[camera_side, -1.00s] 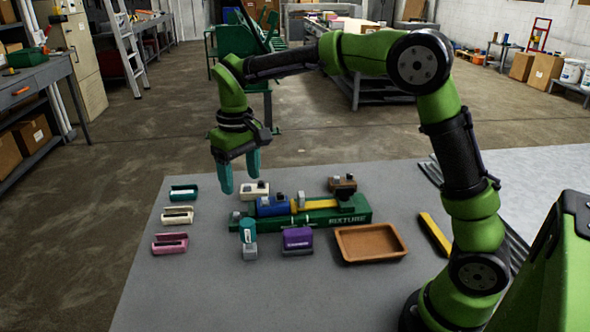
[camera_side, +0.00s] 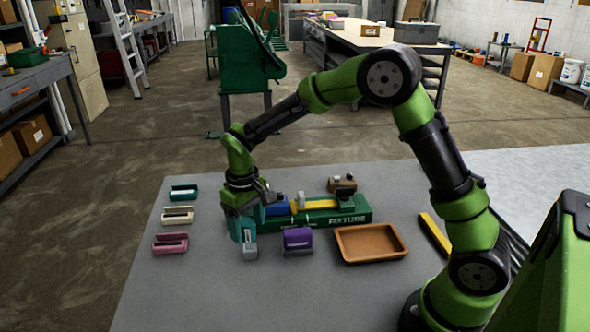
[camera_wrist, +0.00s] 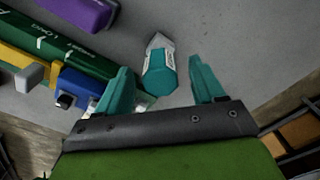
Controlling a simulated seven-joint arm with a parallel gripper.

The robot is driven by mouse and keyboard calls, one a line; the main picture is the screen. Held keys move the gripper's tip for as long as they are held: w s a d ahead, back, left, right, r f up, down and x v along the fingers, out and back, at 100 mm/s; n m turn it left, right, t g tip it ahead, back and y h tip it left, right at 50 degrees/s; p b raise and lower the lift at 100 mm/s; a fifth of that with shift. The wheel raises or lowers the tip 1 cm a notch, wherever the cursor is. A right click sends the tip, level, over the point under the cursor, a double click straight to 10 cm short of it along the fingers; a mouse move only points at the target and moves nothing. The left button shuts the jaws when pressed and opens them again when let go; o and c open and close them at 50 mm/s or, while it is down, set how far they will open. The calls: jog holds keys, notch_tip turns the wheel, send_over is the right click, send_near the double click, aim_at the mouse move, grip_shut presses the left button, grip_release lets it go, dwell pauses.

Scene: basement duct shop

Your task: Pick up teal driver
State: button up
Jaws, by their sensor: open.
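The teal driver (camera_wrist: 159,76), a teal block with a light grey end, lies on the grey table. In the wrist view it sits between and just ahead of the two teal fingertips of my open gripper (camera_wrist: 164,72), with clear gaps on both sides. In the side view my gripper (camera_side: 240,227) is low over the driver, whose grey end (camera_side: 250,249) sticks out toward the front. The gripper hides much of its teal body there. I cannot tell whether the fingers touch it.
The green fixture (camera_side: 345,218) with blue and yellow parts stands close to the right. A purple block (camera_side: 297,241) and a brown tray (camera_side: 370,243) are further right. Teal, cream and pink holders (camera_side: 170,243) line the left side. The table's front is clear.

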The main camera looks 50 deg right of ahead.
aim_at(249, 233)
notch_tip(249, 233, down, 3)
jog(key=shift+f, duration=0.15)
jog(key=c, duration=1.2)
